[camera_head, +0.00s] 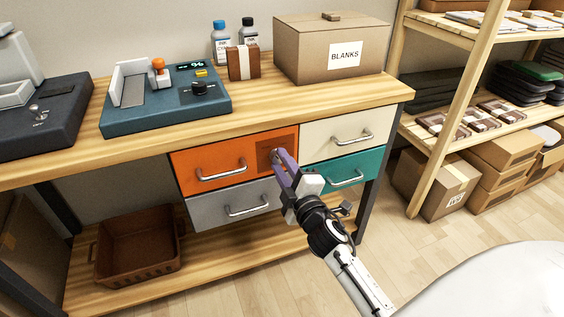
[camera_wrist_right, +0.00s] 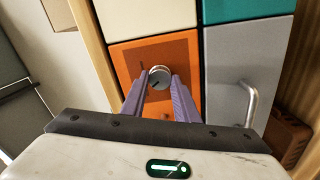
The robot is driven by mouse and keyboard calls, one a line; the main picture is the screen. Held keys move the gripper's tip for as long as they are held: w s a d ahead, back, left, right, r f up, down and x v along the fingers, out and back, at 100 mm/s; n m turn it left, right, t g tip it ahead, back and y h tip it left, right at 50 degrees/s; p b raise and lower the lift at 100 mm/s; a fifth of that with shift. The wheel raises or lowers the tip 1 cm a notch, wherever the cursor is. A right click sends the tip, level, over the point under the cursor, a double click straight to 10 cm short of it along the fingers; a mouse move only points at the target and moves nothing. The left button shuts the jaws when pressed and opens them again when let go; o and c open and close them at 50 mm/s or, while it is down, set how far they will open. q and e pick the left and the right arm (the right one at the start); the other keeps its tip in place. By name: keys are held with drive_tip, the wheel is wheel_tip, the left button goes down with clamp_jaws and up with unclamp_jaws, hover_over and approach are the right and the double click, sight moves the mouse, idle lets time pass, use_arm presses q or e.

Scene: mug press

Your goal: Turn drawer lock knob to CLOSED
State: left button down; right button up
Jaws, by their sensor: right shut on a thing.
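The drawer lock knob (camera_wrist_right: 159,77) is a small round silver knob with a dark mark on its face. It sits on a darker square plate on the orange drawer (camera_head: 208,166). My right gripper (camera_head: 280,156) reaches the knob in the head view, with its purple fingers shut on it. In the right wrist view the two fingertips (camera_wrist_right: 159,85) lie on either side of the knob. The fingers partly hide the knob in the head view. The lettering around the knob is too small to read. My left gripper is not in view.
The orange drawer has a silver handle (camera_head: 221,172). A cream drawer (camera_head: 325,138), a teal drawer (camera_head: 368,162) and a grey drawer (camera_head: 225,206) surround it. A brown basket (camera_head: 138,250) stands on the lower shelf. A cardboard box (camera_head: 300,55) stands on the bench top.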

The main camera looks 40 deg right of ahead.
drive_tip(key=shift+n, duration=0.6)
drive_tip(key=o, duration=1.1)
drive_tip(key=shift+c, duration=0.2)
